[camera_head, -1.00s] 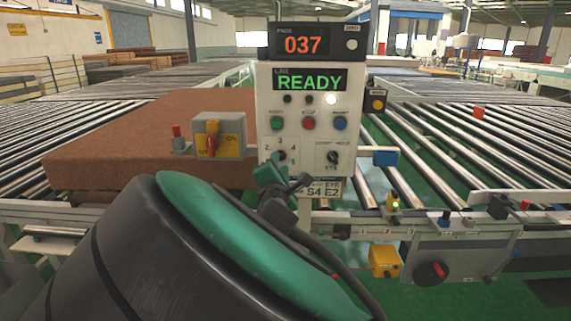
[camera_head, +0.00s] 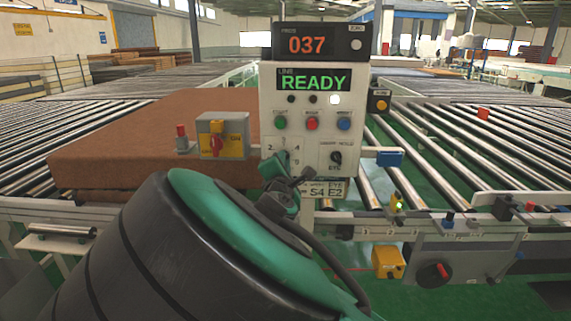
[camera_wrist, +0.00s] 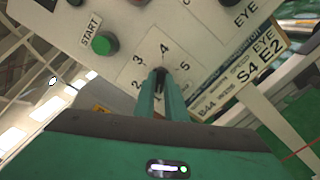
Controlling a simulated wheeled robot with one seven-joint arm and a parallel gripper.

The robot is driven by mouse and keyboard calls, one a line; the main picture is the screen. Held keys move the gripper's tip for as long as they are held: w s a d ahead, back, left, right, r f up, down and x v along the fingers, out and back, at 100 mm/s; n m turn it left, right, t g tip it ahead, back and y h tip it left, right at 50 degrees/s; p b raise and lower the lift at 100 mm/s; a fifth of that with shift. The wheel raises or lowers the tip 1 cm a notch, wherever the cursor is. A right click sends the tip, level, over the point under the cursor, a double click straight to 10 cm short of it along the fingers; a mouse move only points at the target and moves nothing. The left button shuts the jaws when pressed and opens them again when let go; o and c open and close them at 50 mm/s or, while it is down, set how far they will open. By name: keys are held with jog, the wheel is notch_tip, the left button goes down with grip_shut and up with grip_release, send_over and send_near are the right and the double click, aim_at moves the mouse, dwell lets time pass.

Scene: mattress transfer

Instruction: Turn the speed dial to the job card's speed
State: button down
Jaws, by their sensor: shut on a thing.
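The speed dial (camera_wrist: 160,73) is a small dark knob on the white control panel (camera_head: 310,107), ringed by the numbers 2, 3, 4 and 5. My gripper (camera_wrist: 160,80) is shut on the knob, its two green fingers on either side of it. The fingers hide most of the knob, and I cannot tell exactly which number it points at. In the head view my gripper (camera_head: 284,162) covers much of the dial. The job card (camera_wrist: 254,62) below the dial reads S4 and E2; it also shows in the head view (camera_head: 322,189).
The green start button (camera_wrist: 103,44) is near the dial. An EYE selector knob (camera_head: 336,157) is to its right. A display reads 037, and the line display reads READY.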

jog(key=shift+d+f+m, duration=0.1)
jog(key=shift+f+m, duration=0.05)
jog(key=shift+m, duration=0.15)
jog(key=shift+f+m, duration=0.15)
jog(key=shift+m, duration=17.55)
